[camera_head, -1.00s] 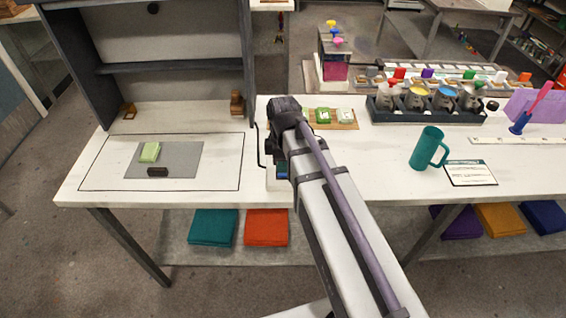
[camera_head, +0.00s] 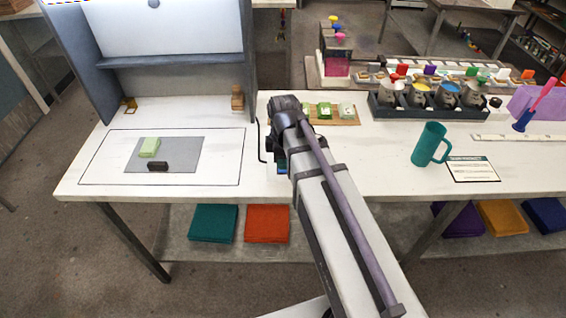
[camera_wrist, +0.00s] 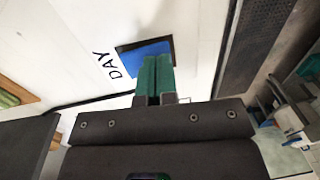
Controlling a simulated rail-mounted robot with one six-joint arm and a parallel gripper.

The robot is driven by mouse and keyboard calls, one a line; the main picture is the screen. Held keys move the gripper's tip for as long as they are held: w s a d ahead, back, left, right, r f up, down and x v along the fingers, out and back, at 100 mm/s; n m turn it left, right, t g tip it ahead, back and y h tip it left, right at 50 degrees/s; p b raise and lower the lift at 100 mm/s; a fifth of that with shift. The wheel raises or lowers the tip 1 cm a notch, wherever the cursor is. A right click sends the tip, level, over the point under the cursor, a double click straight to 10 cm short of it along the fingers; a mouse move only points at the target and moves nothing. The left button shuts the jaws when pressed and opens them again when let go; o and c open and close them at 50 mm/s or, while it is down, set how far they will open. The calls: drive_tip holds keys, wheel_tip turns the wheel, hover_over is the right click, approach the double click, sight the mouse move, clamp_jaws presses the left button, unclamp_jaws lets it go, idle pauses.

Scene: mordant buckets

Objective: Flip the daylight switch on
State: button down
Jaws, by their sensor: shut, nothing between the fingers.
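The daylight switch (camera_wrist: 135,56) is a blue rocker in a dark frame, set in the white surface beside the printed word "DAY" in the wrist view. My gripper (camera_wrist: 157,64) has its green fingers together and empty, with the tips over the near part of the switch. I cannot tell whether they touch it. In the head view my arm hides most of the switch and the fingers. The grey viewing booth (camera_head: 80,70) stands at the left, and its upper back panel is brightly lit.
A teal mug (camera_head: 428,146), a printed card (camera_head: 472,169) and a rack of buckets (camera_head: 425,112) stand to the right of my arm.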

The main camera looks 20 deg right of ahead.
drive_tip(key=shift+w+d+r, duration=0.15)
drive_tip(key=shift+w+r, duration=0.05)
drive_tip(key=shift+w, duration=0.2)
wheel_tip(320, 180, up, 14)
drive_tip(key=s+p, duration=0.1)
drive_tip(key=p, duration=1.3)
drive_tip(key=shift+s+a, duration=0.3)
